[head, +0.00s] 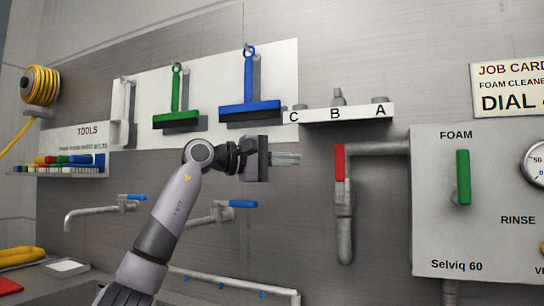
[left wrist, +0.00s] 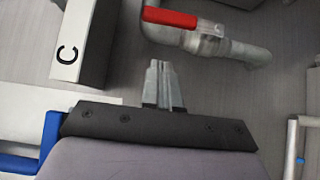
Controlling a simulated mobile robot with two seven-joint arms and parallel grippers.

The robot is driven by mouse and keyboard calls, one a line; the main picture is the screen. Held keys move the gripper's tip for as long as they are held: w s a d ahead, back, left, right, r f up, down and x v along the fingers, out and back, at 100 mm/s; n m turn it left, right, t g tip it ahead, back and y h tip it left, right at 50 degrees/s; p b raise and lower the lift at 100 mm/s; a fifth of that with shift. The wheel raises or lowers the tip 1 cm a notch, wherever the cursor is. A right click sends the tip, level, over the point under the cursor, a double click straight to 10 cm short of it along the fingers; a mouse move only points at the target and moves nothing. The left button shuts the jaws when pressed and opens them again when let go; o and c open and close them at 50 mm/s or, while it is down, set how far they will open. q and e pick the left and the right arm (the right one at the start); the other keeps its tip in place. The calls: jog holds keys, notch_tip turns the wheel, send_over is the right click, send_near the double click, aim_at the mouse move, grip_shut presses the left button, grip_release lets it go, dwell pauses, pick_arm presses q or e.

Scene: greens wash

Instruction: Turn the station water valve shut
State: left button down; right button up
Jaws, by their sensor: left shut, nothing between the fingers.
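The likely station water valve has a red lever handle (head: 339,162) on a grey pipe (head: 344,220) left of the white control box. In the head view the lever hangs upright along the pipe. The red lever (left wrist: 170,17) also shows at the top of the left wrist view, on its pipe (left wrist: 225,45). My left gripper (head: 298,159) is shut and empty, pointing right, a short way left of the lever. Its closed fingers (left wrist: 162,85) are apart from the lever in the left wrist view. My right gripper is not in view.
The control box (head: 430,250) with a green handle (head: 463,177) stands at the right. A white shelf marked C, B, A (head: 340,115) juts out above the gripper. Blue-handled taps (head: 242,204) and a blue squeegee (head: 250,110) are on the wall to the left.

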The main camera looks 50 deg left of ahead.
aim_at(340, 173)
pick_arm(q)
jog(key=w+d, duration=0.4)
jog(key=w, duration=0.1)
jog(key=shift+d, duration=0.25)
